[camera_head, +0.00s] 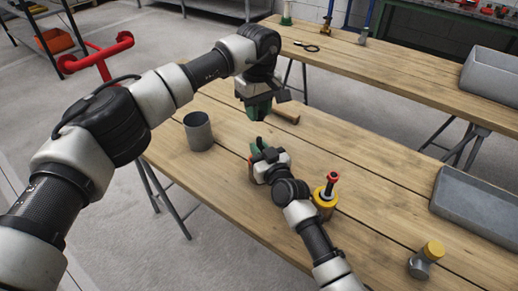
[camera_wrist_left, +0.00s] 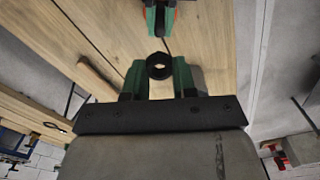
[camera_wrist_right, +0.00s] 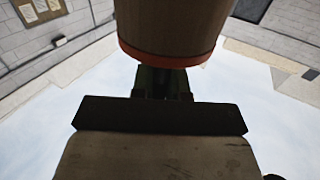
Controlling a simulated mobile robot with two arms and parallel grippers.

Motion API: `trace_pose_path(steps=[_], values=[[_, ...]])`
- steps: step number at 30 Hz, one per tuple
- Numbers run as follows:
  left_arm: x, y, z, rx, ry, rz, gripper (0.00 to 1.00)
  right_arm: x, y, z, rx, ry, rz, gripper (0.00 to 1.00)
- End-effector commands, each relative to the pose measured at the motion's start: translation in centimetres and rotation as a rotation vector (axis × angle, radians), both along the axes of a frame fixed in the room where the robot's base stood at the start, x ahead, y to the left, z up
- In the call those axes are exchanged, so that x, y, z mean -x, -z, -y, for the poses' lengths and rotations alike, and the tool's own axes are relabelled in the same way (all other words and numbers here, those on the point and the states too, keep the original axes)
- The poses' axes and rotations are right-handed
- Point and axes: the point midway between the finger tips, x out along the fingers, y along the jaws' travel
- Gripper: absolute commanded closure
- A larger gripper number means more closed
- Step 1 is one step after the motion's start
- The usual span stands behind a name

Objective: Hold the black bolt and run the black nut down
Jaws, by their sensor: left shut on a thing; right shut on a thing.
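The black nut (camera_wrist_left: 159,73) sits between the green fingertips of my left gripper (camera_wrist_left: 159,78), which is shut on it. In the head view my left gripper (camera_head: 259,108) hangs above the table, pointing down, and the nut is hidden there. My right gripper (camera_head: 263,155) is lower, near the tabletop, with its green fingers shut on the black bolt (camera_head: 259,143), whose upper end stands up from them. The left wrist view shows the right gripper (camera_wrist_left: 160,20) beyond the nut, apart from it. In the right wrist view a large orange-rimmed cylinder (camera_wrist_right: 168,35) hides the fingertips.
A grey metal cup (camera_head: 198,132) stands at the table's left. A wooden block (camera_head: 287,114) lies behind the grippers. A yellow cylinder with a red-topped part (camera_head: 325,200) stands close to my right arm.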

Motion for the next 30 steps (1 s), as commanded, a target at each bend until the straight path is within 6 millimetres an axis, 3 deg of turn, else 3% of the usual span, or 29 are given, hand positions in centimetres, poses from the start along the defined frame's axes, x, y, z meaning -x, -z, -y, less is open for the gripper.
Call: trace_pose_path(steps=[12, 30], values=[[0.1, 4.9, 0.0, -0.001, 0.000, -0.001, 0.96, 0.0, 0.0, 0.0, 0.000, 0.000, -0.001, 1.00], [0.1, 5.4, 0.0, -0.001, 0.000, -0.001, 0.96, 0.0, 0.1, 0.0, 0.000, 0.000, -0.001, 1.00]])
